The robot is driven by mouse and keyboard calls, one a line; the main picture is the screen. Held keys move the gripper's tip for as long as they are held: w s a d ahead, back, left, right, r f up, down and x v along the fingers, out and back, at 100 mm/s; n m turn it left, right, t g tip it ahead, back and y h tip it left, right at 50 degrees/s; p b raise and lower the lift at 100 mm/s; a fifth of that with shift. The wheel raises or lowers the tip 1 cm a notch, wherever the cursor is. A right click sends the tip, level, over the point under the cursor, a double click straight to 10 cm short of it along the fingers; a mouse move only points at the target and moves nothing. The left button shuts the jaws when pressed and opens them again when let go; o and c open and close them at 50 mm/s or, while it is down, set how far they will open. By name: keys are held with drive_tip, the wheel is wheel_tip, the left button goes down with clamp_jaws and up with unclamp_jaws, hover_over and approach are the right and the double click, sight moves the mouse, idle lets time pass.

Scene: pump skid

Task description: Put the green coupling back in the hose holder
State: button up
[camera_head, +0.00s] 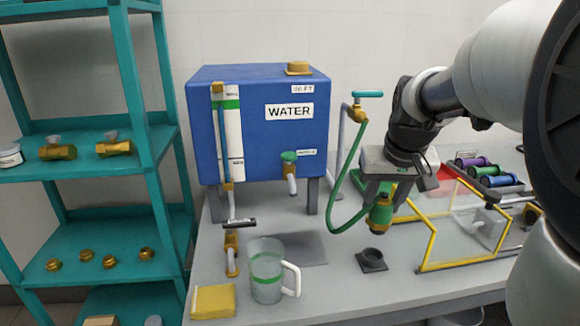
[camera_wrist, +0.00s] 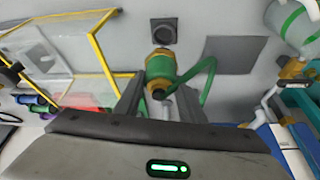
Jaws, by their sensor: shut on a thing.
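The green coupling (camera_head: 380,213) has brass-coloured ends, and a green hose (camera_head: 347,222) runs from it up to a brass pipe with a teal handle. My gripper (camera_head: 384,190) is shut on the coupling and holds it above the bench. The coupling also shows between the fingers in the wrist view (camera_wrist: 161,72). A dark square socket with a round opening, which looks like the hose holder (camera_head: 372,260), sits on the bench below the coupling. It also shows in the wrist view (camera_wrist: 163,31), just beyond the coupling's far end and apart from it.
A yellow-framed clear guard (camera_head: 432,243) stands right of the holder. A clear jug (camera_head: 266,272) and a yellow sponge-like block (camera_head: 213,301) stand to the left. The blue water tank (camera_head: 262,135) is behind. Coloured cylinders (camera_head: 490,172) lie at the right. A dark flat patch (camera_head: 300,249) is bare.

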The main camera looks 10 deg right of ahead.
sight(379, 222)
drive_tip(key=shift+r+p, duration=0.3)
drive_tip(key=shift+p, duration=0.4)
drive_tip(key=shift+f, duration=0.2)
drive_tip(key=shift+f+b, duration=2.25)
drive_tip(key=shift+f, duration=0.45)
drive_tip(key=shift+f+b, duration=1.2)
drive_tip(key=shift+f, duration=0.6)
drive_tip(key=o, duration=1.4)
drive_tip(key=shift+c, duration=0.2)
drive_tip(key=shift+s, duration=0.1)
